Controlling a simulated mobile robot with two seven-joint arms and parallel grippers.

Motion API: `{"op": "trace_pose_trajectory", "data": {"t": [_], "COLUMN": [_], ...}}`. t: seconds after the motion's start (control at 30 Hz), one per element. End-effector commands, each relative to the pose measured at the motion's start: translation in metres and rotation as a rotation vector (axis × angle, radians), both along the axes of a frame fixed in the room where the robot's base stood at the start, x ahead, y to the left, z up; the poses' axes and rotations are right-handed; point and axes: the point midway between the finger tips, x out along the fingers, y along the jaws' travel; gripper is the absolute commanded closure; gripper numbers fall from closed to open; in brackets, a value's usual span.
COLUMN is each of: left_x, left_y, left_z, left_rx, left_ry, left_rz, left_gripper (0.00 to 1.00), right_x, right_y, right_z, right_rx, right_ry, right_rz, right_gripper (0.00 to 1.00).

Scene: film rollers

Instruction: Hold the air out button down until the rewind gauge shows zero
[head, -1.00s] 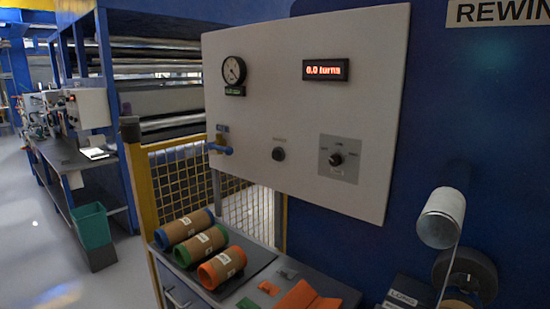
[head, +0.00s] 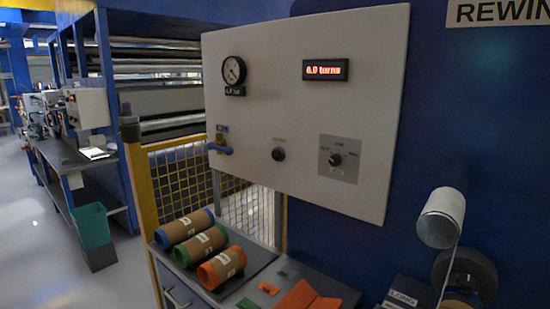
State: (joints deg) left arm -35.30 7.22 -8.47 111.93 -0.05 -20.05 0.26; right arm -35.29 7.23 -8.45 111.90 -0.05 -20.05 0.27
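A round black button (head: 278,154) is low in the middle of the panel, under a tiny label I cannot read. A blue-handled valve (head: 220,148) is to its left and a dark knob (head: 335,160) on a grey plate to its right. A red-lit display (head: 325,70) appears to read 0.0 turns. Neither gripper is in view.
Rolls with blue (head: 184,228), green (head: 200,246) and orange (head: 222,267) ends lie on a dark bench below the panel. A white roller (head: 441,217) juts out at right. A yellow-framed mesh guard (head: 150,220) stands behind the bench.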

Motion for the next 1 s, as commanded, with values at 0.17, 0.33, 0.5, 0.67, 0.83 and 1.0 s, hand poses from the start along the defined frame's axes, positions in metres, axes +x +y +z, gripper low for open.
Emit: {"op": "trace_pose_trajectory", "data": {"t": [0.17,0.33,0.5,0.67,0.83,1.0], "left_x": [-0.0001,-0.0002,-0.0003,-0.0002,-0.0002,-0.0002], "left_y": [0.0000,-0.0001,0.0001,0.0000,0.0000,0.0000], "left_z": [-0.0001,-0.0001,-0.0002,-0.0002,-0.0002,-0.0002], "left_rx": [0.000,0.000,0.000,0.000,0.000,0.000], "left_ry": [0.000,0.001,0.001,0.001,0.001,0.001], "left_rz": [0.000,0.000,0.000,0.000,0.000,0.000], "left_gripper": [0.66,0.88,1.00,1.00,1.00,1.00], "right_x": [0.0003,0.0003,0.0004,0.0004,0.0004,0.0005], "right_y": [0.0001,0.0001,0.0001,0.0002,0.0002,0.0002], "right_z": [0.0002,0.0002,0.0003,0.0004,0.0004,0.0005], "right_rx": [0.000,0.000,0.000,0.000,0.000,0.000], "right_ry": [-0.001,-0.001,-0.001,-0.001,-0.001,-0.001], "right_rz": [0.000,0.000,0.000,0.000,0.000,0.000], "right_gripper": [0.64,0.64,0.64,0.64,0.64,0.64]}}
